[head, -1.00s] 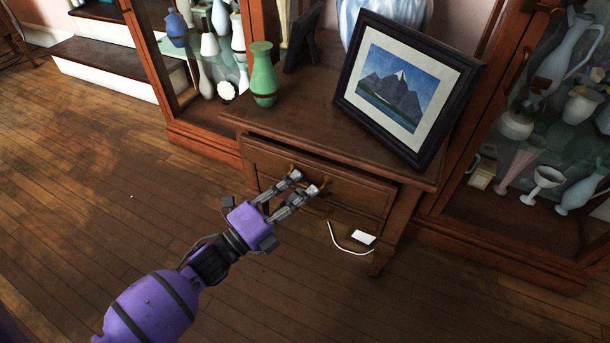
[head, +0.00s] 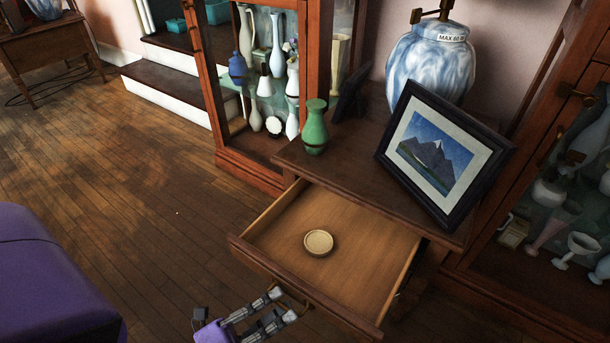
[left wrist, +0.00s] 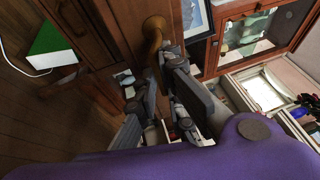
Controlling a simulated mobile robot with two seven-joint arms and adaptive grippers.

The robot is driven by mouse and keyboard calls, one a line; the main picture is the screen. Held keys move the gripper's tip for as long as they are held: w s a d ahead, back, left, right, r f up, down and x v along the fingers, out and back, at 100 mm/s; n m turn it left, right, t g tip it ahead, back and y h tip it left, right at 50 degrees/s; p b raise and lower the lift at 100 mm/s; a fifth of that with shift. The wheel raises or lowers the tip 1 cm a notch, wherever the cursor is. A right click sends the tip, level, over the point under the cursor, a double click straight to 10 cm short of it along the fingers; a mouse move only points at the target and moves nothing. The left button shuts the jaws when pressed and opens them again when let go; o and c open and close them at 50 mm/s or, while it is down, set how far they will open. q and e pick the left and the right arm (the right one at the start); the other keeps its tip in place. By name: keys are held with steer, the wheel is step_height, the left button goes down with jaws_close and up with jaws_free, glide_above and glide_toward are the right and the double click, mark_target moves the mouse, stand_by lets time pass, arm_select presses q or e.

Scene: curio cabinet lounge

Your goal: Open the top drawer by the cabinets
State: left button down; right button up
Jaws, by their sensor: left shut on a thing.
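The top drawer (head: 350,275) of the small wooden table between the cabinets is pulled well out in the head view. Its light inside shows, with a round cream dish (head: 318,242) on its floor. My left gripper (head: 284,304) is at the drawer's front, shut on the drawer handle. The handle is mostly hidden there; in the left wrist view the brass handle (left wrist: 155,30) shows at the fingertips. My right gripper is in neither view.
On the tabletop stand a green vase (head: 314,128), a framed mountain picture (head: 440,155) and a blue-white lamp base (head: 425,65). Glass cabinets flank the table, the left one (head: 250,165) holding several vases. Wooden floor (head: 150,210) is clear at left.

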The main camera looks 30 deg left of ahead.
arm_select(q)
steer(key=shift+s+a, duration=0.1)
steer(key=shift+s, duration=0.45)
steer(key=c, duration=1.9)
jaws_free()
steer(key=shift+o, duration=0.2)
steer(key=v, duration=1.2)
